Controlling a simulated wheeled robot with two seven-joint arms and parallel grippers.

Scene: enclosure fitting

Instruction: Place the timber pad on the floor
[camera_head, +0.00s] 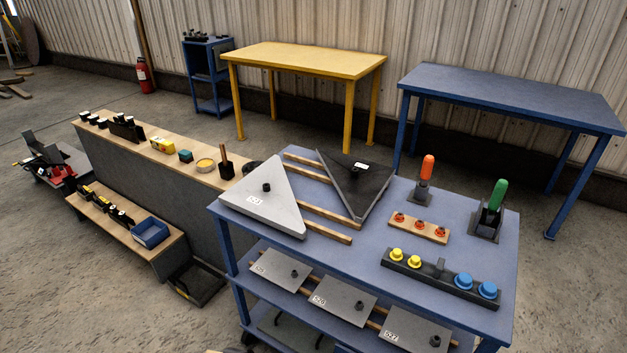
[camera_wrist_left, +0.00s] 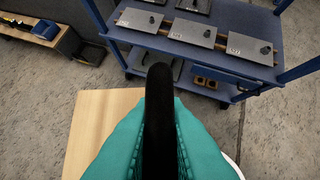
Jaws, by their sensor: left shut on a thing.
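In the left wrist view, the timber pad (camera_wrist_left: 92,125) is a flat pale wooden board, partly hidden behind my left gripper (camera_wrist_left: 160,100). The teal fingers of the left gripper are shut on a dark upright piece between them, which looks like the pad's handle. The pad is over the bare concrete floor (camera_wrist_left: 52,110), in front of the blue cart. I cannot tell whether the pad touches the floor. In the head view neither gripper shows.
The blue cart (camera_head: 362,240) carries triangular plates on top and grey plates (camera_head: 343,300) on its lower shelf. A low wooden-topped bench (camera_head: 130,232) stands left. A yellow table (camera_head: 305,60) and a blue table (camera_head: 510,95) stand behind. Open floor lies at lower left (camera_head: 70,290).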

